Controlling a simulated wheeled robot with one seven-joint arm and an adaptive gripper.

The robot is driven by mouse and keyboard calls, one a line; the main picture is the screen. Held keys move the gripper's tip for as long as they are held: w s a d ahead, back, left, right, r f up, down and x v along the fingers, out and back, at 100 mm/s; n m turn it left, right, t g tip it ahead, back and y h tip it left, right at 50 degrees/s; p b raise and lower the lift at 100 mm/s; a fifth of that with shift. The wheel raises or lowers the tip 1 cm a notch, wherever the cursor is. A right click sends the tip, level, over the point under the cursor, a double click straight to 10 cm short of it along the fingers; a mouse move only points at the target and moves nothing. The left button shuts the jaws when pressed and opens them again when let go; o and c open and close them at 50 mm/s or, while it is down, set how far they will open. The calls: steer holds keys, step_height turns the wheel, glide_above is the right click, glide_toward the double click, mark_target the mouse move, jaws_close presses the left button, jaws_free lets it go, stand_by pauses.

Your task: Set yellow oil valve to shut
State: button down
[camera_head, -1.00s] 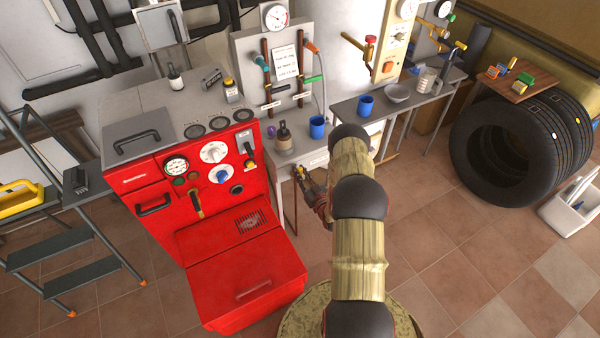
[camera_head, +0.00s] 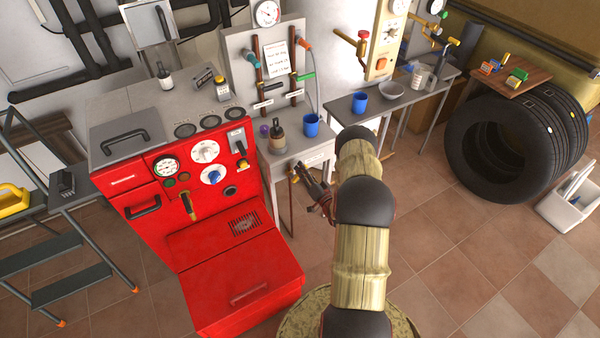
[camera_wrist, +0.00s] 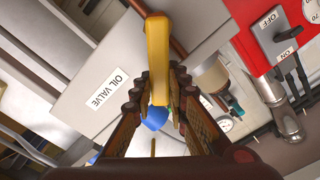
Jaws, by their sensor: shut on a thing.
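The yellow oil valve handle (camera_wrist: 157,55) is a long yellow lever in the wrist view, running up the picture from between my fingers. My gripper (camera_wrist: 160,86) is shut on its near end, with one dark finger on each side. An "OIL VALVE" label (camera_wrist: 108,88) is on the grey panel to the left. In the head view my gripper (camera_head: 301,175) is in front of the grey cabinet, just right of the red boiler (camera_head: 190,225). The handle is small there and partly hidden by my fingers. The valve's body and its marked positions cannot be made out.
A grey table (camera_head: 345,108) is to the right, with large tyres (camera_head: 490,140) beyond. A step ladder (camera_head: 80,262) stands left.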

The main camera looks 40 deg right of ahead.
steer(key=shift+s+d+f+m+b, duration=0.1)
steer(key=shift+d+f+m+b, duration=0.25)
steer(key=shift+f+m+b, duration=0.85)
steer(key=shift+s+d+f+m+b, duration=0.15)
steer(key=shift+d+f+m, duration=0.25)
steer(key=shift+m, duration=1.6)
steer(key=shift+d+f+m+b, duration=0.35)
steer(key=shift+f+m+b, duration=0.4)
steer(key=shift+m, duration=0.85)
steer(key=c, duration=1.7)
jaws_free()
steer(key=v, duration=1.2)
steer(key=shift+a, duration=0.1)
